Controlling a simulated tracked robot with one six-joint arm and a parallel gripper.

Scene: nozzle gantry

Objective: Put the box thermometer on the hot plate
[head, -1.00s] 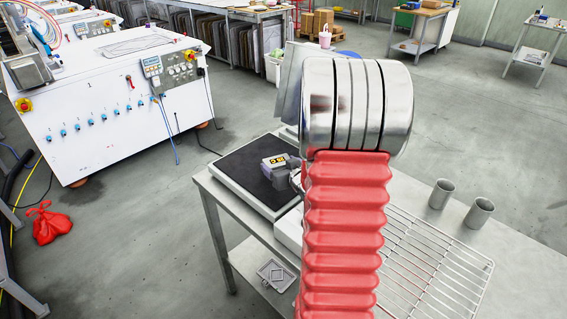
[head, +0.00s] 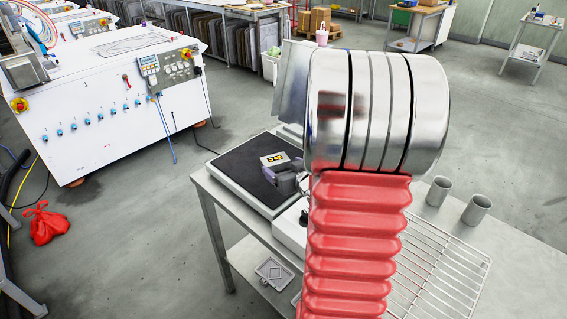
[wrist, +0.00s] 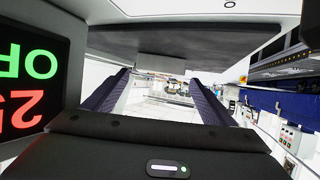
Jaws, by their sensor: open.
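The box thermometer (head: 273,159), a small grey box with a yellow-and-black face, sits on the black top of the hot plate (head: 236,164) in the head view. My gripper (head: 283,176) is dark purple-grey and stands right beside the box on its near side. The big silver and red arm hides part of the surroundings. In the wrist view my gripper (wrist: 155,78) is open, its two fingers apart. A small grey block (wrist: 160,67) shows near the fingertips against a dark slab; I cannot be sure that it is the thermometer.
A wire rack (head: 435,265) and two metal cups (head: 438,191) (head: 476,209) are on the table's right side. A small tray (head: 273,272) lies on the lower shelf. A black display (wrist: 30,75) with green and red characters fills the wrist view's left.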

